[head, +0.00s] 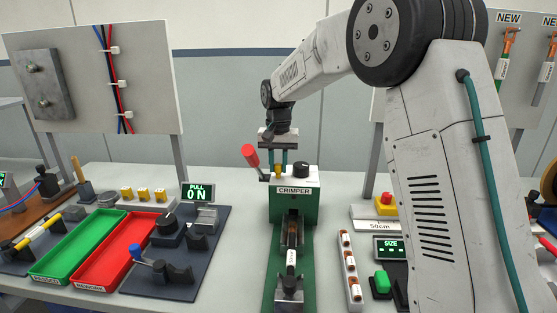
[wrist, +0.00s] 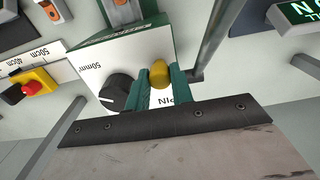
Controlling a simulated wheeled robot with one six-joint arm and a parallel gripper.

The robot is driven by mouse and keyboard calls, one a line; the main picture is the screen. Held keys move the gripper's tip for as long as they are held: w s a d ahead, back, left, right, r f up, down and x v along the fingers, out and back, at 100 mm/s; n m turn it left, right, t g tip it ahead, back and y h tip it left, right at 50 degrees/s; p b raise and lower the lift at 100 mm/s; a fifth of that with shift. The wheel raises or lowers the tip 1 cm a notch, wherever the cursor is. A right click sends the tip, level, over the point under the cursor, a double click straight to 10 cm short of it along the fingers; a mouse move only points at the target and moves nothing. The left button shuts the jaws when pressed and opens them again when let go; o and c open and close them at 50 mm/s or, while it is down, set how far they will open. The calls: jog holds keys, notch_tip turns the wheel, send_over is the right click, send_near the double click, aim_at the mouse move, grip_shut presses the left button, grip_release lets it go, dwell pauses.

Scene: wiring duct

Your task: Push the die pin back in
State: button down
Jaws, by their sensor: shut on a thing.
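The green crimper (head: 292,207) stands on the bench at the centre of the head view, with a white top plate. A yellow die pin (head: 278,172) stands on that plate, left of a black knob (head: 301,170). My gripper (head: 278,170) points down at the plate, its teal fingers on either side of the pin. In the wrist view the rounded yellow head of the pin (wrist: 158,74) sits between the fingertips of my gripper (wrist: 160,82), which are shut on it. How deep the pin sits is hidden.
A red-tipped lever (head: 251,156) leans out at the crimper's left. A cable piece (head: 291,262) lies along the green rail in front. Green (head: 45,270) and red (head: 93,281) trays lie left, and a red button on a yellow box (head: 386,204) stands right.

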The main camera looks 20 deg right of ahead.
aim_at(278, 164)
jog(key=shift+s+f, duration=0.1)
jog(key=shift+f, duration=0.15)
jog(key=c, duration=1.2)
grip_release()
jog(key=shift+f, duration=0.1)
notch_tip(278, 164, up, 8)
jog(key=shift+r, duration=0.1)
